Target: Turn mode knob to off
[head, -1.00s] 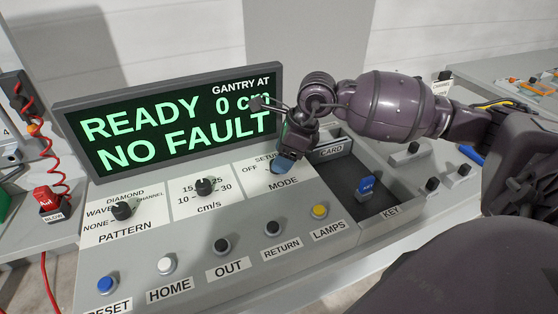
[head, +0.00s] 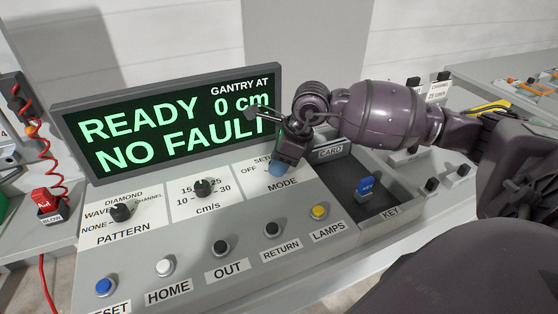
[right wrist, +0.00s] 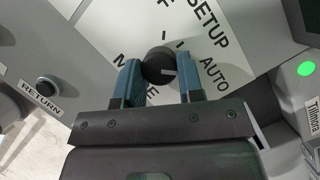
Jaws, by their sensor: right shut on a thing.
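The MODE knob (right wrist: 160,64) is round and black in the right wrist view, on a white plate lettered SETUP and AUTO, with part of OFF at the top edge. Its pale pointer line is toward the AUTO side. My right gripper (right wrist: 157,68) is shut on the knob, one blue finger on each side. In the head view my right gripper (head: 278,168) is down at the MODE plate (head: 258,183) and hides the knob. My left gripper is in neither view.
The display (head: 170,125) reads READY, 0 cm, NO FAULT. Left of MODE are the cm/s knob (head: 203,188) and PATTERN knob (head: 121,212). Several push buttons, including yellow LAMPS (head: 319,211), line the front. A blue key (head: 367,188) stands in a recess at right.

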